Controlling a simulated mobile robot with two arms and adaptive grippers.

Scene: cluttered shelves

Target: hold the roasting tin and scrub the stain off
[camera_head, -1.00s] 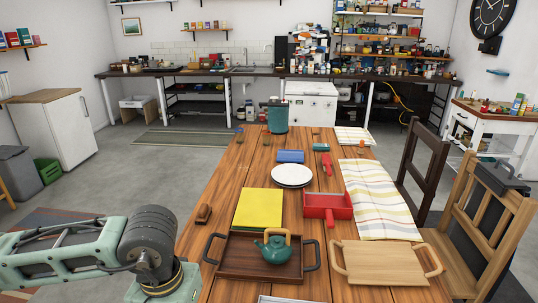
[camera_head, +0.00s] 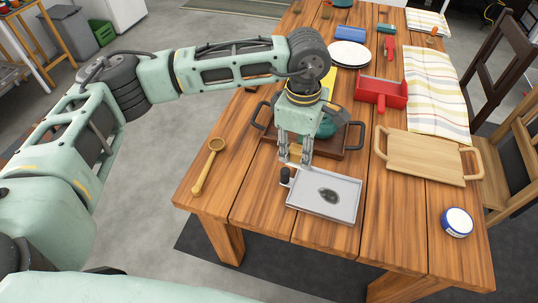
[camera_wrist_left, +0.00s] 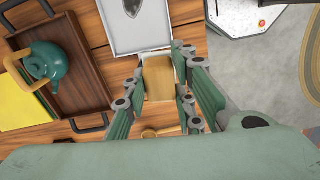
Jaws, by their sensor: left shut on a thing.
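The roasting tin (camera_head: 345,207) is a shallow grey tray with a dark oval stain (camera_head: 329,196) on its floor. It lies flat near the table's front edge, and part of it shows in the wrist view (camera_wrist_left: 150,39). My left gripper (camera_head: 295,160) points down just behind the tin's back left corner. It is shut on a tan block (camera_wrist_left: 159,77), which sits between the fingers in the wrist view (camera_wrist_left: 157,85). I cannot tell whether the block touches anything below. My right gripper is not in view.
A wooden spoon (camera_head: 208,166) lies left of the tin. A small dark cylinder (camera_head: 285,176) stands at its left edge. Behind are a brown tray (camera_wrist_left: 85,80) and teal teapot (camera_wrist_left: 45,63). A cutting board (camera_head: 430,157) and round blue-and-white container (camera_head: 457,222) are right.

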